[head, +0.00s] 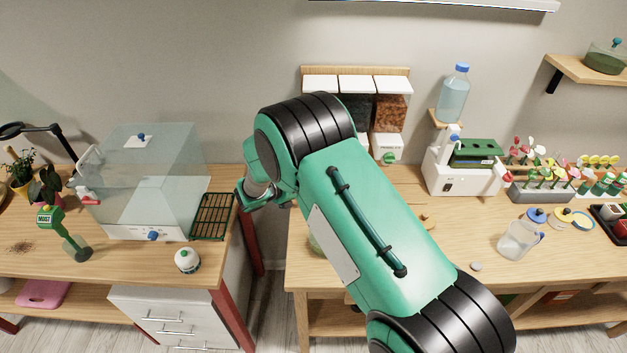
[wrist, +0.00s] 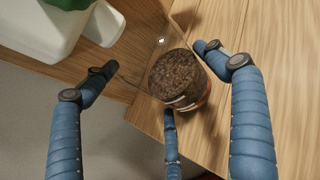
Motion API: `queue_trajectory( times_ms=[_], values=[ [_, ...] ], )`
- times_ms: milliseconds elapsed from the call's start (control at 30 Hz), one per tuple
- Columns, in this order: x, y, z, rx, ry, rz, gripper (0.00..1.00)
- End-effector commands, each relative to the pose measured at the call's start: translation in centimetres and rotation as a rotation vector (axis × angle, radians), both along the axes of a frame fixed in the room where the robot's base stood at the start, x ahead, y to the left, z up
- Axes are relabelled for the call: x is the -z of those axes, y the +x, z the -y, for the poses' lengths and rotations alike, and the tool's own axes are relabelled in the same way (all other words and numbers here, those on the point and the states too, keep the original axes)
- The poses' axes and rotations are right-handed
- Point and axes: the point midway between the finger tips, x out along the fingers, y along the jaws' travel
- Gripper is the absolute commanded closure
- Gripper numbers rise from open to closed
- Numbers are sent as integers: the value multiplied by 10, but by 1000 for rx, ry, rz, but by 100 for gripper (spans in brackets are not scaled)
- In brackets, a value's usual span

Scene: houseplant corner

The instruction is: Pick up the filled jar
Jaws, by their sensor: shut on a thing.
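The filled jar (wrist: 180,78) shows in the wrist view, with dark brown, crumbly contents at its top and a pale and reddish band on its side. My gripper (wrist: 160,75) has blue jointed fingers around the jar and is shut on it. One finger reaches along its near side, the others lie left and right, and a gap shows beside the left one. I cannot tell whether the jar touches the wooden top below. In the head view my arm hides the jar and most of my gripper.
A clear glass case (head: 150,180) and a green rack (head: 212,217) stand on the left bench. A gap separates it from the right bench (head: 455,265). There, filled dispensers (head: 390,112), a white machine (head: 462,168) and a clear jug (head: 517,240) stand around my arm.

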Motion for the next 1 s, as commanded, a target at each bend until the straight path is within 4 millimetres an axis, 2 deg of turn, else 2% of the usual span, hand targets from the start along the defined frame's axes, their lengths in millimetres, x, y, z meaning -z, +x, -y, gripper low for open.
queue_trajectory(
  times_ms=[67, 267, 767, 1000],
  values=[
    [-10, 0, -1, -1, 1, 4, 60],
    [-9, -20, -22, -3, -1, 2, 60],
    [-8, -93, -93, -3, -1, 2, 60],
    [-60, -92, -92, 0, 3, 6, 60]
  ],
)
